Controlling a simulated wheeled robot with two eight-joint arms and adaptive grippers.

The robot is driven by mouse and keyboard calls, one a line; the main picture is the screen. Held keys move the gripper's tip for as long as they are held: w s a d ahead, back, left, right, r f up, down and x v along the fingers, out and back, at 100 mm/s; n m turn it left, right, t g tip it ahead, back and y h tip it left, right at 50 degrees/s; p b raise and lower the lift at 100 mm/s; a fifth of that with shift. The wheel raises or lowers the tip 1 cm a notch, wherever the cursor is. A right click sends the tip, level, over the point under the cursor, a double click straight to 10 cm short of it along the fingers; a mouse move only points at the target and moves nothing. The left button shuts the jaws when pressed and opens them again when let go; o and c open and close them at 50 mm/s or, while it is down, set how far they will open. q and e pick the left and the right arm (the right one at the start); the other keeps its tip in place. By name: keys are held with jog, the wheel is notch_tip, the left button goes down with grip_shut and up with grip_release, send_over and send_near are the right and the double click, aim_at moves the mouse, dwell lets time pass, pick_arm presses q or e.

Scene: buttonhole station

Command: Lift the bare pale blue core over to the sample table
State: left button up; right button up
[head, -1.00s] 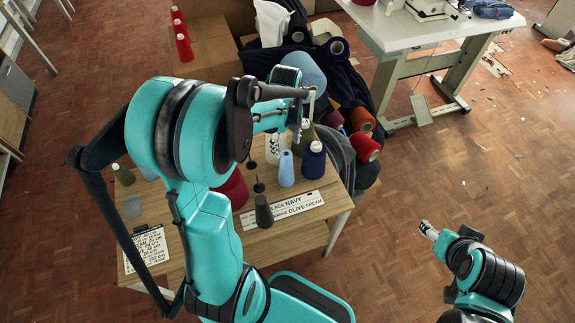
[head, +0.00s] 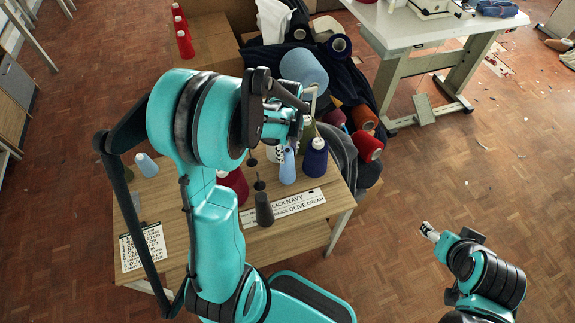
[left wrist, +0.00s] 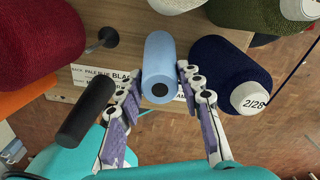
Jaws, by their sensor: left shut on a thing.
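The bare pale blue core (left wrist: 158,60) stands between the fingers of my left gripper (left wrist: 158,79) in the left wrist view, with a finger pad against each side. In the head view the core (head: 287,168) is upright among the yarn cones on the wooden table (head: 180,203), and my left gripper (head: 303,122) comes from above behind my arm, its fingertips partly hidden. The gripper is shut on the core. My right gripper (head: 430,232) is at the lower right over bare floor, away from everything; its fingers are too small to read. I cannot tell which surface is the sample table.
A navy cone (left wrist: 228,76) stands close right of the core. A dark grey core (left wrist: 86,110) stands to the left. Label strips (head: 283,207) lie in front. Another pale blue cone (head: 147,165) is further left.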

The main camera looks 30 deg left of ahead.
pick_arm(q)
notch_tip(320, 180, up, 9)
jog(key=p, duration=0.3)
jog(key=shift+r, duration=0.2)
jog(key=shift+r+p, duration=1.85)
jog(key=shift+r, duration=0.7)
